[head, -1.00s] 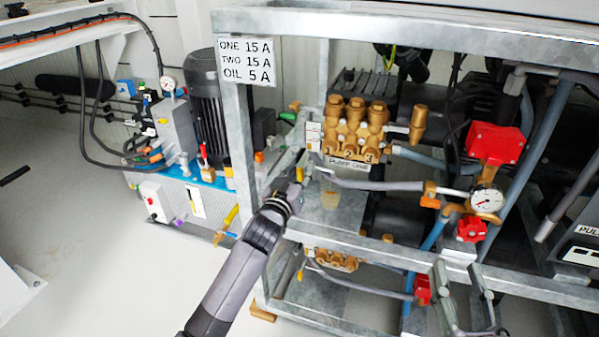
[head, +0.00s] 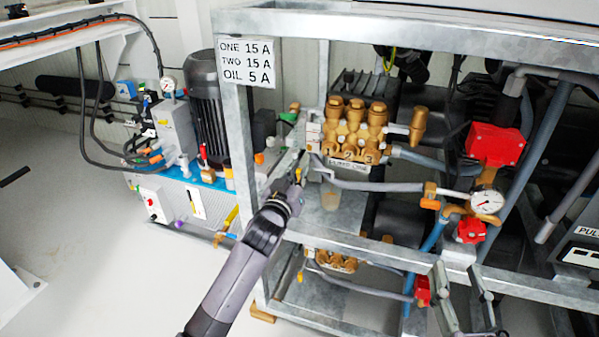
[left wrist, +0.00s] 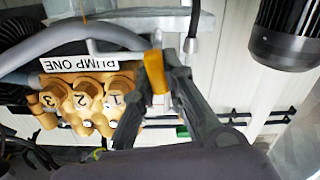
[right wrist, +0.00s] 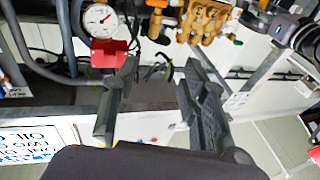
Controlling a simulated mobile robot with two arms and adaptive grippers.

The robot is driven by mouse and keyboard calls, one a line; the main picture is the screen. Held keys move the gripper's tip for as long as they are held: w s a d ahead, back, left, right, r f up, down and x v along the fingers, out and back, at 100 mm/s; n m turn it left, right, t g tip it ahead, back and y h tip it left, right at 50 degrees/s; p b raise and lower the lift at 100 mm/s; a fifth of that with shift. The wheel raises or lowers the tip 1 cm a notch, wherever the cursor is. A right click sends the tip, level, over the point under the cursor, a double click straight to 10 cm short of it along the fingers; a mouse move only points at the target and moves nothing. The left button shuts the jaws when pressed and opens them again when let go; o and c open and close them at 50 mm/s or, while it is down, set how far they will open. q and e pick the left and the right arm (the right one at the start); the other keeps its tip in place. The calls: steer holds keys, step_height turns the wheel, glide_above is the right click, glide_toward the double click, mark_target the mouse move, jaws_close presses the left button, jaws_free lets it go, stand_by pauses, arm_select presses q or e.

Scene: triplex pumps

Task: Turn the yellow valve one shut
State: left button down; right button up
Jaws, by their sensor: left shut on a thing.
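The yellow valve handle (left wrist: 155,73) is a short flat lever near the pump labelled PUMP ONE. In the left wrist view it stands between the fingertips of my left gripper (left wrist: 162,68), which is shut on it. In the head view the handle (head: 298,176) is a small yellow spot at my left gripper (head: 297,170), left of the brass pump one (head: 350,130). The fingers partly hide the handle, and the valve body is hard to make out. My right gripper (right wrist: 155,85) is open and empty; it also shows at lower right in the head view (head: 460,280).
A galvanised frame (head: 238,130) surrounds the pumps, with its post just left of my left gripper. A grey hose (head: 370,186) runs right from near the valve. A gauge (head: 487,202) and red-capped parts (head: 495,144) stand at right. The floor (head: 80,240) at left is clear.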

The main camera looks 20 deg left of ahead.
arm_select(q)
steer(key=shift+r+m+p, duration=0.15)
steer(key=shift+m+p, duration=0.45)
steer(key=shift+p, duration=0.2)
steer(key=shift+d+m+p, duration=0.1)
steer(key=shift+m+p, duration=0.4)
steer(key=shift+m, duration=0.1)
arm_select(e)
steer(key=s+d+f+g+h, duration=0.2)
steer(key=f+g, duration=0.5)
steer(key=f, duration=0.5)
steer(key=shift+s+d, duration=0.3)
steer(key=shift+s, duration=0.35)
arm_select(q)
steer(key=c, duration=1.6)
jaws_free()
arm_select(e)
steer(key=shift+r, duration=0.1)
arm_select(q)
steer(key=s, duration=1.2)
steer(key=shift+a, duration=0.2)
